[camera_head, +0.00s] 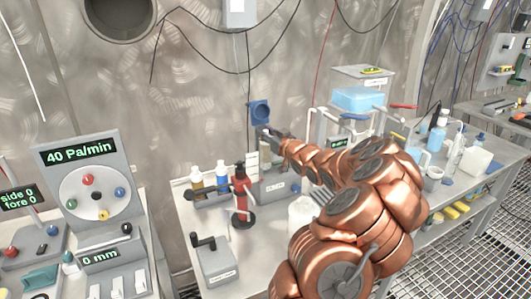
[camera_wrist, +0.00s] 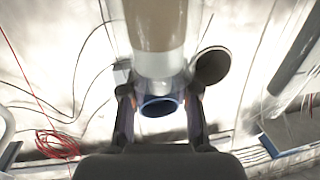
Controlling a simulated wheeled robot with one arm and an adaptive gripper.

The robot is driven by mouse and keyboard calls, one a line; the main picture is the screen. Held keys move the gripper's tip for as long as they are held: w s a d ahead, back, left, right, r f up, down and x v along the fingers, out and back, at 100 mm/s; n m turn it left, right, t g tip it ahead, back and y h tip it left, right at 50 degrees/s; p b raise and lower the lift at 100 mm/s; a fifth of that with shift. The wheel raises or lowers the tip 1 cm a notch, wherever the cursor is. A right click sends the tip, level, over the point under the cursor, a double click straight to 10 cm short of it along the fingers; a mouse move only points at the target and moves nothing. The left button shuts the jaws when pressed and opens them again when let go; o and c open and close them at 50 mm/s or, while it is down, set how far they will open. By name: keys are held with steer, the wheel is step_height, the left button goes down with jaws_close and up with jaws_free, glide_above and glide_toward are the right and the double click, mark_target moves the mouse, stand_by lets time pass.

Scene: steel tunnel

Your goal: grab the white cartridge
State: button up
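A pale tube-like body (camera_head: 265,156) shows just below the gripper in the head view. I cannot tell for sure which of these is the white cartridge. A dark round disc (camera_wrist: 211,65) is right of the cylinder.
Small bottles (camera_head: 208,178) and a red stand (camera_head: 241,192) are left of my gripper. A grey crank box (camera_head: 213,262) is at the bench front. A white container (camera_head: 303,213) is beside my arm. A red cable (camera_wrist: 57,144) lies at lower left.

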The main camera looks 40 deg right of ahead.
jaws_close()
stand_by(0.5)
